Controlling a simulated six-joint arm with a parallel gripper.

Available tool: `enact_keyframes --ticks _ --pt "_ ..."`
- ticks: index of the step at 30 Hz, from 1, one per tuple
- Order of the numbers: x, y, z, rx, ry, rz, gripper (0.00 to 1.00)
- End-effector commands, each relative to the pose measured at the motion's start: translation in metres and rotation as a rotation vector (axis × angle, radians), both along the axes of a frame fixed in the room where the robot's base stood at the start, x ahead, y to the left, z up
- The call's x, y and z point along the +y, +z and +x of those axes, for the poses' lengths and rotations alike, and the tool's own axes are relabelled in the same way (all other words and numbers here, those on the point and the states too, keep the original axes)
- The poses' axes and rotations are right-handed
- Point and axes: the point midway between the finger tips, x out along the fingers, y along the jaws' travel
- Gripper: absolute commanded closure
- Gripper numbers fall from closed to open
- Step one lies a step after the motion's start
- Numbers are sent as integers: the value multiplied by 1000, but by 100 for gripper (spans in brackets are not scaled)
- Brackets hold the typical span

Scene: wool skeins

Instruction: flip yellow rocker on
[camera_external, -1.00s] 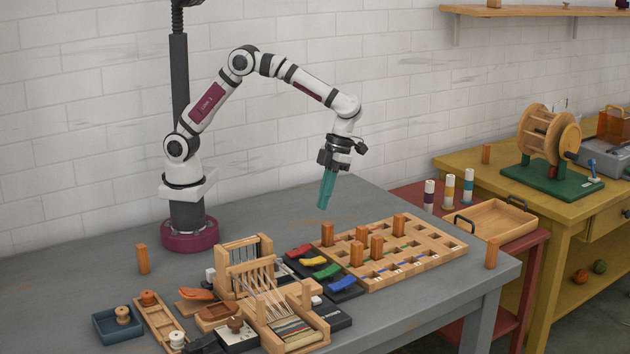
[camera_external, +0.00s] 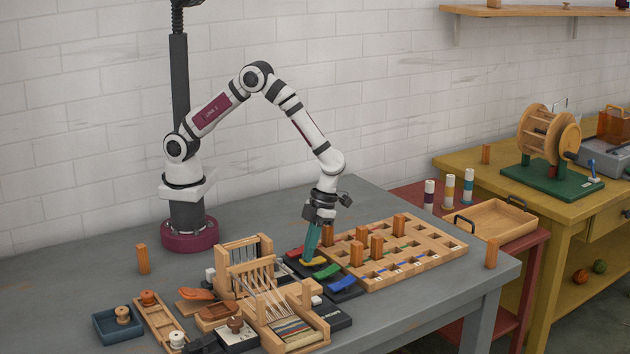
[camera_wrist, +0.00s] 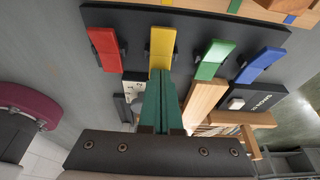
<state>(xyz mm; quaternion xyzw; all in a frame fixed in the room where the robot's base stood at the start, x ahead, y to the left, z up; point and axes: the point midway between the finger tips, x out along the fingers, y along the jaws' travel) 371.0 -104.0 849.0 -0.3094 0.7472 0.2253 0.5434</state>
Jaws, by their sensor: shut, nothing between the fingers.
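The yellow rocker (camera_external: 314,262) is in the dark switch panel (camera_wrist: 200,18), between the red rocker (camera_wrist: 106,48) and the green rocker (camera_wrist: 216,58). The blue rocker (camera_wrist: 260,64) is at the other end of the row. My gripper (camera_external: 308,258) has teal fingers, shut and empty, pointing down at the yellow rocker. In the wrist view the fingertips (camera_wrist: 160,74) are at the near end of the yellow rocker (camera_wrist: 162,46). They look to be touching it or just above it; I cannot tell which. The fingers hide part of its near end.
A wooden board (camera_external: 425,262) with upright orange pegs stands close to the right of the panel. A small wooden loom (camera_external: 292,335) is in front and to the left. A loose orange peg (camera_external: 143,259) stands at the left. The grey table (camera_external: 60,285) is clear at its far left.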

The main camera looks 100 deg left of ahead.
Motion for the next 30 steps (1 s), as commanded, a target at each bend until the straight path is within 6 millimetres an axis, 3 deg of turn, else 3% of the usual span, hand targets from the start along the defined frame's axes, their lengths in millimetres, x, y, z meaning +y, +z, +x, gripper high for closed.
enact_keyframes --ticks 17,30 --pt "-2 -5 -2 -43 2 48 100" --pt "9 -1 9 -41 2 48 100"
